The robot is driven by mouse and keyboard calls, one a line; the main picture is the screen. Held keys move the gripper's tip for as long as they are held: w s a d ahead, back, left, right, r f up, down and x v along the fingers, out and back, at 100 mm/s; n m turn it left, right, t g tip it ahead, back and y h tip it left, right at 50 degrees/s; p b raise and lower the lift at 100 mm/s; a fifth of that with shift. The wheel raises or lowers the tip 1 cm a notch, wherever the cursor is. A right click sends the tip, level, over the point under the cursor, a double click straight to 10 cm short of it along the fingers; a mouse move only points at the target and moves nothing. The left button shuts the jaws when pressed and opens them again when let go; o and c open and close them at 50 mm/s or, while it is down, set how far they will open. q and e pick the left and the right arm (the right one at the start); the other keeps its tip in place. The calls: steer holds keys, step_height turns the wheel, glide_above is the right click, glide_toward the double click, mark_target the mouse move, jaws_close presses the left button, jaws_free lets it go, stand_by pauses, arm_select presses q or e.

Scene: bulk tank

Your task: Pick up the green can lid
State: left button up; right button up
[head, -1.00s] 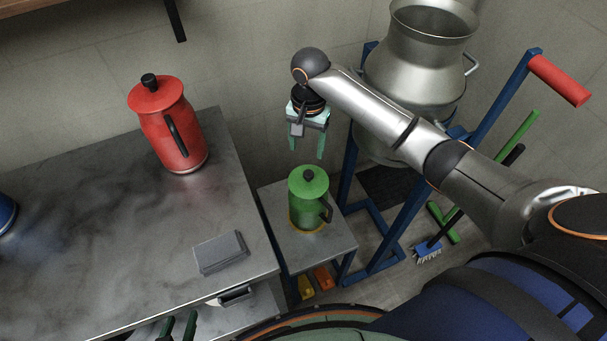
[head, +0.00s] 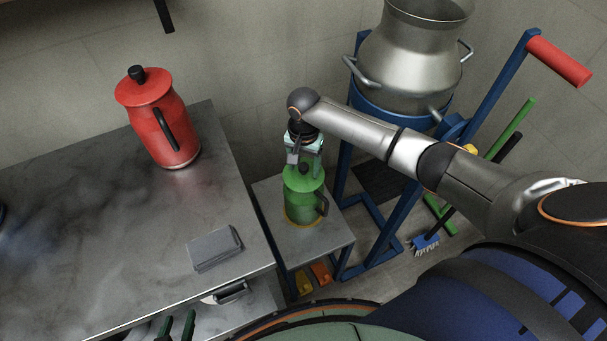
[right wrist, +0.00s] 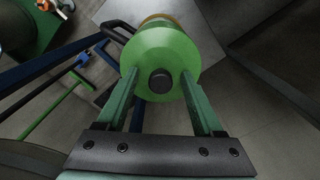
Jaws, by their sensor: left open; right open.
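The green can (head: 301,205) stands upright on a small grey side table, with its round green lid (head: 304,181) on top and a dark knob (right wrist: 160,81) at the lid's centre. My right gripper (head: 304,170) is just above the lid, pointing down and open. In the right wrist view its green fingers (right wrist: 159,76) are on either side of the knob, with gaps to it; I cannot tell whether the tips touch the lid (right wrist: 160,55). My left gripper (head: 177,325) shows at the bottom edge, open and empty, partly cut off.
A red can (head: 165,130) stands on the grey counter (head: 90,220) at left, with a grey block (head: 214,248) near its front edge. A large metal churn (head: 405,65) sits in a blue frame (head: 345,150) behind my right arm. A brush (head: 425,243) stands on the right.

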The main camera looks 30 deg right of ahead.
steer(key=shift+f, duration=0.2)
jaws_close()
stand_by(0.4)
